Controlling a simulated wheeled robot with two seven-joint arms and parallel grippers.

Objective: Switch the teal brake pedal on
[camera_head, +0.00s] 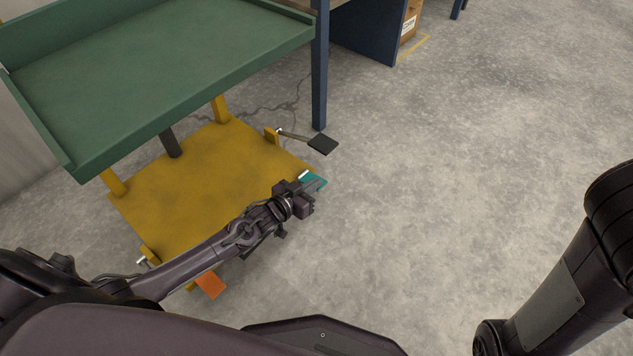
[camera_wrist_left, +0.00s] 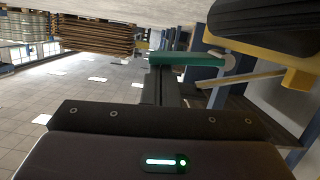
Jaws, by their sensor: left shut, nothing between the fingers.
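The teal pedal (camera_head: 315,181) sticks out from the right side of the yellow base of a cart, low above the floor. It also shows as a flat teal bar in the left wrist view (camera_wrist_left: 187,58), with a pale round part at its right end. My left gripper (camera_head: 313,187) is shut and empty, right at the pedal and partly covering it in the head view. In the left wrist view its fingers (camera_wrist_left: 161,84) reach up to the pedal bar. I cannot tell whether they touch. My right arm shows at the right, but its gripper is out of view.
The cart has a green tray (camera_head: 160,75) above its yellow base (camera_head: 190,185). A black pedal (camera_head: 323,144) stands out behind the teal one, and an orange pedal (camera_head: 210,285) at the near side. A blue table leg (camera_head: 319,75) stands behind. The floor (camera_head: 450,180) to the right is clear.

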